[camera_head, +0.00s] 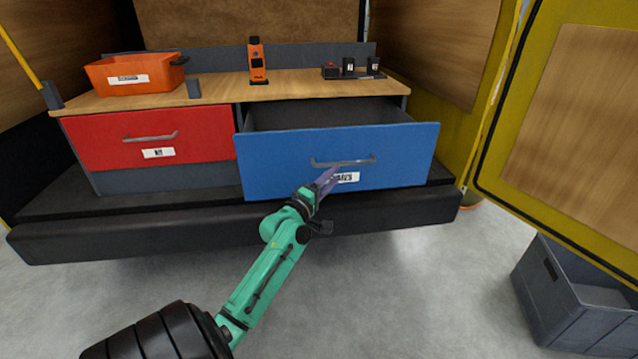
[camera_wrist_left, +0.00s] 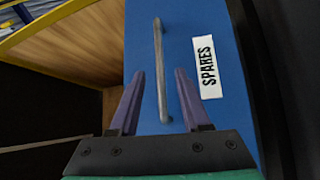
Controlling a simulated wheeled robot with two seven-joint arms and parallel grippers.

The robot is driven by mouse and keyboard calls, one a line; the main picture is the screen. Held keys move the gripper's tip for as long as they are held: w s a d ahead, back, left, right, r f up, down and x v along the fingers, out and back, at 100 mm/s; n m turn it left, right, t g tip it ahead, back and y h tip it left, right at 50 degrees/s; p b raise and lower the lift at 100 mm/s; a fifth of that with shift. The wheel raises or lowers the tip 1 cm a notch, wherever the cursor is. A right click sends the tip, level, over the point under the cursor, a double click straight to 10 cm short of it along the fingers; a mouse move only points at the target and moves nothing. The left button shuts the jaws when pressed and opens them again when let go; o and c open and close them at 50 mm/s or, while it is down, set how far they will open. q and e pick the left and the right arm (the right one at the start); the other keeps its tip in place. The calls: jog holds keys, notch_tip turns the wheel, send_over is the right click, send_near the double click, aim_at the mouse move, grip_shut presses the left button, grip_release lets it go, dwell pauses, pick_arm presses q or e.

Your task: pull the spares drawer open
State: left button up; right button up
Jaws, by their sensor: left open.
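The blue spares drawer (camera_head: 405,160) stands pulled out from the right side of the bench, with its dark inside showing behind the front. My left gripper (camera_head: 329,178) is at the handle, in front of the drawer. In the left wrist view its two purple fingers are apart, one on each side of the handle (camera_wrist_left: 161,75), with gaps visible. The label is partly hidden by the gripper in the head view. My right gripper is out of sight.
A closed red drawer (camera_head: 95,140) is to the left. On the worktop (camera_head: 215,92) are an orange bin (camera_head: 140,88), an upright orange device (camera_head: 256,62) and small dark items (camera_head: 348,68). A grey crate (camera_head: 560,310) stands on the floor at right, below a yellow-framed panel (camera_head: 570,100).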

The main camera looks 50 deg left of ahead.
pick_arm(q)
jog(key=r+v, duration=0.1)
jog(key=v, duration=0.5)
jog(key=shift+s+f, duration=0.45)
jog(key=shift+f, duration=0.05)
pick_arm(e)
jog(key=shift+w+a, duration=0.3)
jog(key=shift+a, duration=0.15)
